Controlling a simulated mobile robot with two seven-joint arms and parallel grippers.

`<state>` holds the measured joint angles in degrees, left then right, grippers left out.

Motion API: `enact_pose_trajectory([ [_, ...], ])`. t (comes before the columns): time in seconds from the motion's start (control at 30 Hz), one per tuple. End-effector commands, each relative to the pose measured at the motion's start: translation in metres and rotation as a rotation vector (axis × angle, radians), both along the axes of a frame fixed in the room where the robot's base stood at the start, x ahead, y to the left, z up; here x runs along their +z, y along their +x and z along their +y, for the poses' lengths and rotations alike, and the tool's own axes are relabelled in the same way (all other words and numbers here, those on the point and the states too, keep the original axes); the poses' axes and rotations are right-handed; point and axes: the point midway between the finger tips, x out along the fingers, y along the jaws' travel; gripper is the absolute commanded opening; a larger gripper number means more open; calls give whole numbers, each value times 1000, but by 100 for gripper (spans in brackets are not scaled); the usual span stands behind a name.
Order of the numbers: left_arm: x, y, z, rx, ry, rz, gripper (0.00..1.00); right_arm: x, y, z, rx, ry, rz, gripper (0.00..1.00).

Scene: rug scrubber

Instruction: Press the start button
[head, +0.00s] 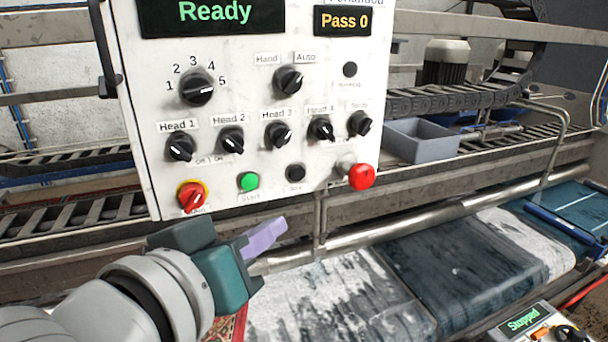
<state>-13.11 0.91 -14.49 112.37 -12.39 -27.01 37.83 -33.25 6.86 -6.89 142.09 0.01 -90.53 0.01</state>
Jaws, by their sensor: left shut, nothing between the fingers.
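The white control panel (220,90) fills the upper middle of the head view. Its green start button (249,181) sits on the bottom row above a "Start" label, between a red rotary switch on a yellow ring (192,196) and a black button (295,172). My left gripper (268,236) is just below the start button, a little to its right in the picture. Its purple fingers are shut, empty, and appear apart from the button. The displays read "Ready" (215,11) and "Pass 0" (345,20). My right gripper is not in view.
A red mushroom knob (361,176) sticks out at the panel's lower right. Several black knobs fill the rows above. A metal rail (400,221) runs below the panel, over a wet belt (440,270). A small box reading "Stopped" (522,320) stands at lower right.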

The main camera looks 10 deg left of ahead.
Motion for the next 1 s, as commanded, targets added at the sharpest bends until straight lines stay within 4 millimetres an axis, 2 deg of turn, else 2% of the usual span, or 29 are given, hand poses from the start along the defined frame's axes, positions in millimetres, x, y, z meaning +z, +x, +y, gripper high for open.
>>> enact_pose_trajectory([
  [0.37,-1,44,30,1,4,-3,0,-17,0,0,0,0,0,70],
  [0.5,-1,56,38,1,2,-1,0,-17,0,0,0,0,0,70],
  [0.7,0,64,44,2,2,0,0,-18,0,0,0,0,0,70],
  [1.0,0,65,45,2,1,1,0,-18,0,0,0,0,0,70],
])
